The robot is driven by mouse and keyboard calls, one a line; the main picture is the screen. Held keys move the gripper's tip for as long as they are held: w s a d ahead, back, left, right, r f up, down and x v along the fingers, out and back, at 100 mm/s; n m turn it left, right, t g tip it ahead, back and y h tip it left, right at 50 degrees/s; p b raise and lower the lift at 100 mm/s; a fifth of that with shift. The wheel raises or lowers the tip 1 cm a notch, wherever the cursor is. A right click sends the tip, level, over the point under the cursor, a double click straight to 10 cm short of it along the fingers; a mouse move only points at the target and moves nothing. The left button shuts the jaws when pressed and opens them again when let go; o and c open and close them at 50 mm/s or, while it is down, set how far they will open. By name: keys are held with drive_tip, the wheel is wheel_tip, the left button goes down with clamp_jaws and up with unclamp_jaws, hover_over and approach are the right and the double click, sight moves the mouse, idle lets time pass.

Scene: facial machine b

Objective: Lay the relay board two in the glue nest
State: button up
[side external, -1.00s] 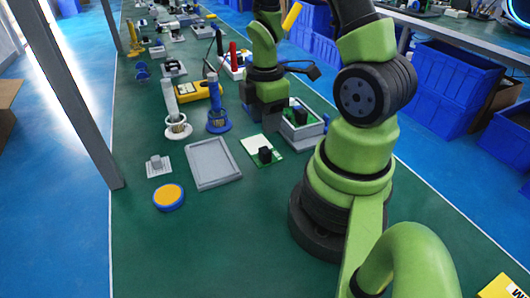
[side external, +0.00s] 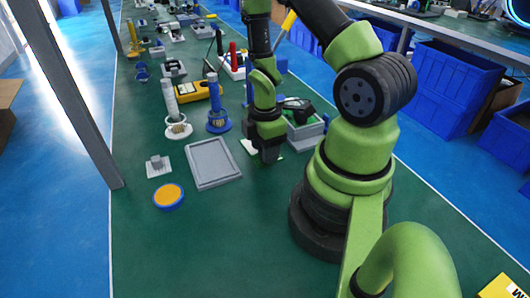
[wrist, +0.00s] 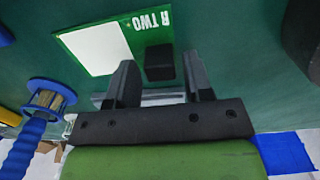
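The relay board two (wrist: 105,48) is a green board with a white patch, a black block (wrist: 159,62) and lettering ending in "TWO". It lies flat on the bench in the wrist view. In the side view my gripper covers most of it, and only its left edge (side external: 248,147) and a bit at the right show. My gripper (side external: 269,158) points down over the board. In the wrist view its two fingers (wrist: 161,80) are apart, with the black block just beyond and between the tips. A shallow grey rimmed tray (side external: 236,178), seemingly the glue nest, lies empty left of the gripper.
A grey box (side external: 307,130) with a board and dark part in it stands close right of my gripper. A blue spool stand (side external: 218,122), a white one (side external: 178,130), a small grey piece (side external: 158,166) and an orange-topped blue disc (side external: 168,195) stand leftward. The front bench is clear.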

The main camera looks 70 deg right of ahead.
drive_tip(key=c, duration=0.6)
wheel_tip(320, 180, up, 7)
drive_tip(key=shift+c, duration=0.2)
